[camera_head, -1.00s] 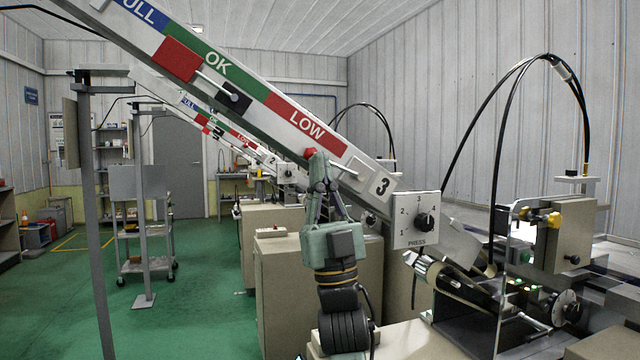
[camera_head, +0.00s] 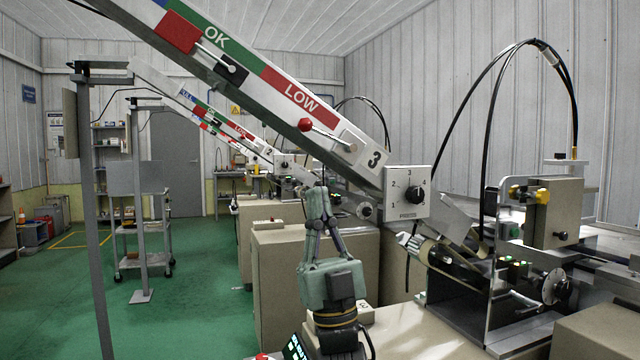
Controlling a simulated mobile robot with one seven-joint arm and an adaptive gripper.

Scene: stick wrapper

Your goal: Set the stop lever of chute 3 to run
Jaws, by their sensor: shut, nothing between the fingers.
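The stop lever of chute 3 is a thin metal rod with a red ball knob (camera_head: 305,125). It runs from a pivot on the white end plate marked 3 (camera_head: 375,159), with the knob up and to the left of the pivot, in front of the LOW band. The sloping chute 3 (camera_head: 255,88) carries blue, green and red level bands. My gripper (camera_head: 317,190) points upward below the knob, its fingers shut and empty. In the picture a clear gap shows between the fingertips and the knob.
A dial box (camera_head: 407,192) marked PRESS sits right of the lever, above a machine with a roller and black cables. A beige cabinet (camera_head: 310,265) stands behind my gripper. A grey post (camera_head: 95,200) stands at left. Open green floor lies at left.

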